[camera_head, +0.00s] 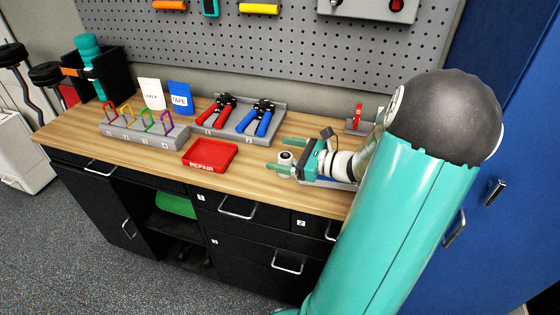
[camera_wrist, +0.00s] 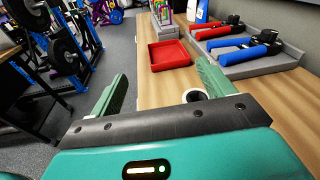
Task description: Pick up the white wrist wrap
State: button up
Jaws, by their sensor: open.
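The white wrist wrap (camera_head: 286,157) looks like a small white roll with a dark centre, on the wooden workbench (camera_head: 250,186) near its right end. My gripper (camera_head: 283,152) is open and empty, with green fingers pointing left along the bench. In the head view the roll shows between the two fingers. In the wrist view the roll (camera_wrist: 194,95) shows between the fingers of my gripper (camera_wrist: 162,72), close beside the right finger. Its lower part is hidden behind the gripper body. I cannot tell whether it touches the finger.
A red REPAIR tray (camera_head: 210,158) lies left of my gripper. Behind are red pliers (camera_head: 213,110) and blue pliers (camera_head: 258,116) in a grey holder. A rack of coloured clips (camera_head: 140,132) stands further left. Bare wood lies along the bench's front edge.

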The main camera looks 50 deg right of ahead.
aim_at(294, 166)
jog(key=s+d+m+t+h, duration=0.2)
jog(key=d+m, duration=0.1)
jog(key=d, duration=0.2)
notch_tip(294, 166, down, 8)
jog(key=shift+s+r, duration=0.1)
jog(key=x, duration=0.7)
jog(key=shift+w, duration=0.3)
jog(key=shift+c, duration=0.4)
jog(key=c, duration=1)
